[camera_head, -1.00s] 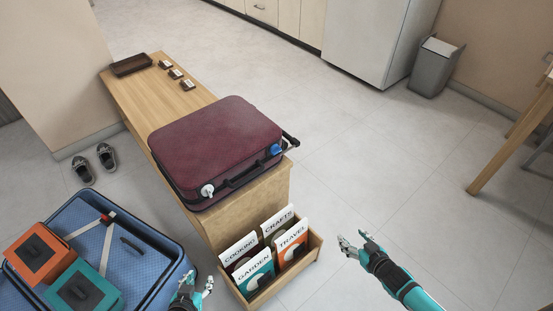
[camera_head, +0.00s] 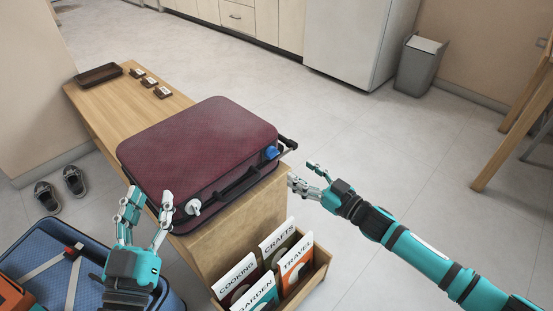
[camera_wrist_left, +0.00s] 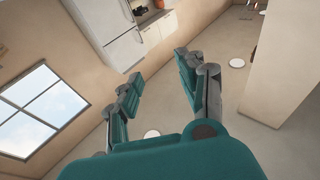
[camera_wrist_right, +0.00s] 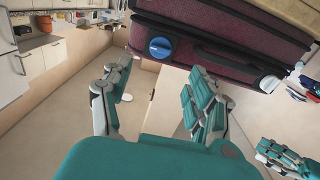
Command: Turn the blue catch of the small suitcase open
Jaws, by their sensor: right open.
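The small maroon suitcase (camera_head: 205,145) lies shut on the wooden bench. Its blue catch (camera_head: 271,152) is at the right end of its front side, near the corner; it also shows in the right wrist view (camera_wrist_right: 160,48) as a round blue knob with a raised bar. A white catch (camera_head: 192,207) is at the left end of that side. My right gripper (camera_head: 303,176) is open and empty, just right of the suitcase and apart from the blue catch. My left gripper (camera_head: 148,212) is open and empty, raised near the suitcase's left front corner.
A box of upright folders (camera_head: 285,262) stands below the bench's near end. A blue open suitcase (camera_head: 40,258) lies at the lower left. The bench's far part (camera_head: 112,98) holds a tray and small labelled blocks.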

